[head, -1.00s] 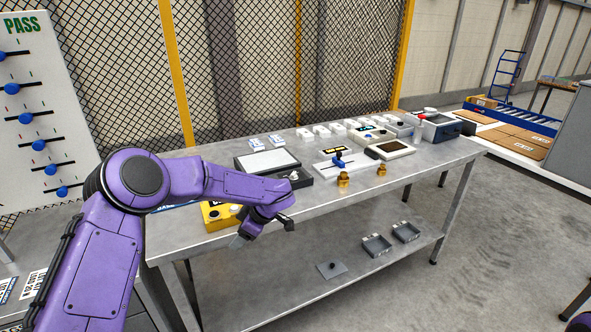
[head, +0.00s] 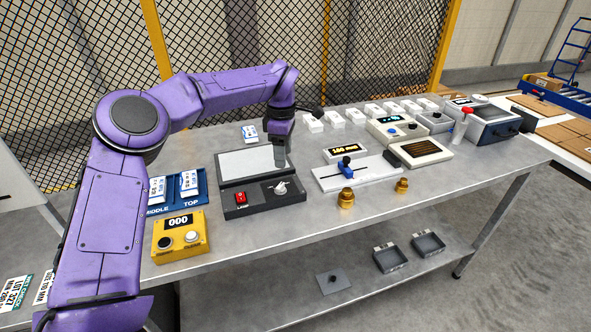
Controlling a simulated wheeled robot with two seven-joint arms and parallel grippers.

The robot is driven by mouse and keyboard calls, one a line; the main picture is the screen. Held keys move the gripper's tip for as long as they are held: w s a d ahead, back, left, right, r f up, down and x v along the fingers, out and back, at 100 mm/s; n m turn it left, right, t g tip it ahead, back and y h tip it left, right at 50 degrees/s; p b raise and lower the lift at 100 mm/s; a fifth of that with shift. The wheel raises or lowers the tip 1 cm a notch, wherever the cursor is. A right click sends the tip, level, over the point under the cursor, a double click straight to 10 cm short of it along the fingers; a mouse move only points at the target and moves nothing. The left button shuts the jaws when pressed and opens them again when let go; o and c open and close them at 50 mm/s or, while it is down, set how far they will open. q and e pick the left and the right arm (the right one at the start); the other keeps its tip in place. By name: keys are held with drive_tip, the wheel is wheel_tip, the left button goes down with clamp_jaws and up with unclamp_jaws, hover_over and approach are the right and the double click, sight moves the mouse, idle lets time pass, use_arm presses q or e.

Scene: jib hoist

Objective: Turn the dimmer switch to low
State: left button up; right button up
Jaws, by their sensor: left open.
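A dark lamp box (head: 262,202) with a pale raised panel stands on the near part of the bench. A silver-white dimmer knob (head: 281,188) sits on its front face at the right, with a red lamp switch (head: 241,197) at the left. The knob's exact setting is too small to read. My left gripper (head: 280,160) points down above and just behind the knob, in front of the panel. It is open, with nothing seen in it, and appears apart from the knob. My right gripper is out of view.
A yellow counter box (head: 180,237) and blue tray (head: 203,194) stand to the left. A slider unit (head: 356,172), two brass weights (head: 345,198) and several instrument boxes stand to the right. Bare metal bench lies before the lamp box.

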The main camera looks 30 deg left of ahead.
sight(283, 184)
use_arm(q)
drive_tip(key=shift+s+f, duration=0.2)
drive_tip(key=shift+f, duration=1.05)
drive_tip(key=s+f, duration=0.1)
drive_tip(key=f+p, duration=0.1)
drive_tip(key=s+f, duration=0.1)
drive_tip(key=f, duration=0.1)
drive_tip(key=shift+s+p, duration=0.3)
drive_tip(key=w+f, duration=0.2)
drive_tip(key=f, duration=0.1)
drive_tip(key=shift+f, duration=0.25)
drive_tip(key=shift+s+r, duration=0.15)
drive_tip(key=shift+s, duration=0.1)
drive_tip(key=shift+s+r, duration=0.15)
drive_tip(key=shift+s, duration=0.05)
drive_tip(key=c, duration=1)
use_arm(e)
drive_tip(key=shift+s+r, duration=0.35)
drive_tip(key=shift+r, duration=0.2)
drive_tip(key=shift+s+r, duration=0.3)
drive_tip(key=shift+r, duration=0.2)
